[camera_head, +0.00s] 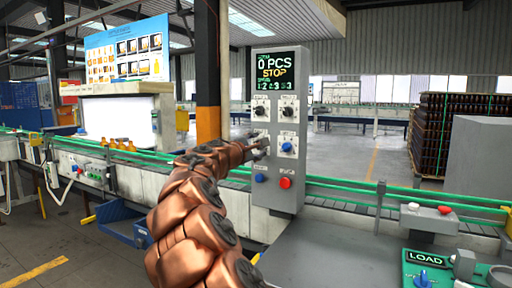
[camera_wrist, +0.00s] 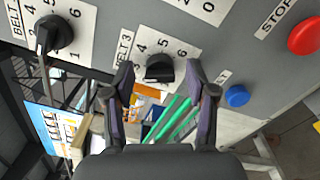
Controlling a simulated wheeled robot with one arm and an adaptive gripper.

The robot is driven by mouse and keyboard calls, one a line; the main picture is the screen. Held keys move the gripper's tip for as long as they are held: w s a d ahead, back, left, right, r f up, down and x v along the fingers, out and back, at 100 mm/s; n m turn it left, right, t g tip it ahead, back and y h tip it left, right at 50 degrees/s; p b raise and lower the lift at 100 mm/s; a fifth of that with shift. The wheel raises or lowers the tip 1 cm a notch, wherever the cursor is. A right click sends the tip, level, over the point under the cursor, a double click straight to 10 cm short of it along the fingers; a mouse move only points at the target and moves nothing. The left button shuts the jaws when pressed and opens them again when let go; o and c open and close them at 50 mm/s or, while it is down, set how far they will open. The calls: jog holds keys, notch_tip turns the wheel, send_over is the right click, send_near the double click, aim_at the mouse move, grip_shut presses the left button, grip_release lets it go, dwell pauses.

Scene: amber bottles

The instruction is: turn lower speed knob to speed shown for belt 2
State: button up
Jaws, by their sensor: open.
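The grey control panel (camera_head: 277,215) stands upright with a screen (camera_head: 276,71) reading "0 PCS STOP"; its bottom row shows small speed digits I cannot read surely. The lower left is mostly hidden by my gripper (camera_head: 260,149). In the wrist view, my open gripper (camera_wrist: 163,84) has its fingers on either side of a black knob (camera_wrist: 159,69) on a dial labelled "BELT 3". Contact is unclear. Another "BELT" knob (camera_wrist: 52,35) sits upper left.
A blue button (camera_wrist: 237,95) and a red stop button (camera_wrist: 305,36) are close to the dials. A conveyor with green rails (camera_head: 345,200) runs behind the panel.

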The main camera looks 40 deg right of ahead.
jog(key=shift+a, duration=0.15)
jog(key=v, duration=1.1)
jog(key=shift+s+a, duration=0.15)
jog(key=shift+a, duration=0.25)
dwell(0.4)
jog(key=s+a+f+m+g+y, duration=0.35)
jog(key=s+f+m+y, duration=0.3)
jog(key=s+f, duration=0.85)
jog(key=s+a+f+m+g+y, duration=0.1)
jog(key=s+a+f+y, duration=0.35)
jog(key=a+f, duration=0.35)
jog(key=s+a+f+m+g+y, duration=0.1)
jog(key=s+a+f+y, duration=0.2)
jog(key=s+a+f, duration=0.45)
jog(key=s+a+f+g+y, duration=0.1)
jog(key=s+a+f+y, duration=0.2)
jog(key=a, duration=0.4)
jog(key=s+a+f+g, duration=0.1)
jog(key=s+a+f, duration=0.2)
jog(key=s+a, duration=0.25)
jog(key=s+p+v, duration=0.2)
jog(key=p+v, duration=1)
jog(key=v, duration=0.1)
jog(key=shift+a+r+p, duration=0.25)
jog(key=shift+r+p, duration=0.05)
